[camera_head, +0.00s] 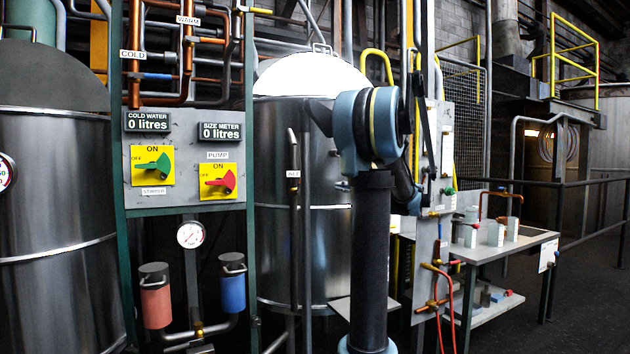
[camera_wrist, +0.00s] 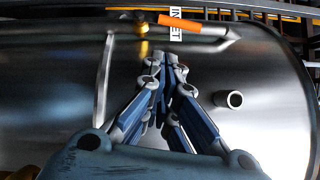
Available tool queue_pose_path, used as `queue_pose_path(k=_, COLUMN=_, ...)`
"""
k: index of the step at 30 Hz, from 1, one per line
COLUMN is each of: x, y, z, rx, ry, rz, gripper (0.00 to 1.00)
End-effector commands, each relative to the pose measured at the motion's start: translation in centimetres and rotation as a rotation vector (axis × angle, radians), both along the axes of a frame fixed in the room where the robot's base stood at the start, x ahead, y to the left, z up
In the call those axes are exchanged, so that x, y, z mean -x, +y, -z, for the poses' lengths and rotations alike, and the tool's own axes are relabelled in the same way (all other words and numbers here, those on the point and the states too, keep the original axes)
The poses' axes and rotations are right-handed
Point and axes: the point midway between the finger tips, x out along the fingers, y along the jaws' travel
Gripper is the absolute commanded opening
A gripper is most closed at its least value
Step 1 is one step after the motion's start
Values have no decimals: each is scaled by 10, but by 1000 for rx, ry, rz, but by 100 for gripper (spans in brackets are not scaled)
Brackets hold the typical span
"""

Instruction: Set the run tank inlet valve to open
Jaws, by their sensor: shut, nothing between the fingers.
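In the wrist view, the inlet valve shows as an orange lever (camera_wrist: 180,23) by a brass fitting (camera_wrist: 144,47) on a pipe along a shiny metal tank (camera_wrist: 270,115). The lever lies roughly along the pipe, slightly slanted. A white label (camera_wrist: 175,36) reading INLET is beside it. My gripper (camera_wrist: 165,60) is shut and empty. Its fingertips are just below the lever in the picture; I cannot tell the gap in depth. In the head view, my arm stands before the tank area, and the gripper and lever cannot be made out.
A short pipe stub (camera_wrist: 235,99) sticks out right of my fingers. In the head view, a panel (camera_head: 183,200) with green and red switches stands left, beside a steel tank (camera_head: 273,150). A bench (camera_head: 530,240) with grey blocks stands right. Open floor (camera_head: 590,310) lies beyond it.

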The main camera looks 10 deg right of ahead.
Motion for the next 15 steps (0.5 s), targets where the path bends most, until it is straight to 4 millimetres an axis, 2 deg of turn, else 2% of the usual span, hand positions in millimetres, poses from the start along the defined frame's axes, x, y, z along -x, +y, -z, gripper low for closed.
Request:
queue_pose_path(k=1, x=-4, y=-11, z=-5, rx=-23, ry=-12, rz=9, gripper=0)
queue_pose_path(k=3, x=-7, y=-19, z=-10, rx=-46, ry=-24, rz=15, gripper=0)
queue_pose_path(k=6, x=-10, y=-23, z=-14, rx=-63, ry=-33, rz=17, gripper=0)
queue_pose_path(k=10, x=-17, y=-15, z=-16, rx=-64, ry=-35, rz=16, gripper=0)
queue_pose_path(k=15, x=-33, y=6, z=-19, rx=-63, ry=-34, rz=14, gripper=0)
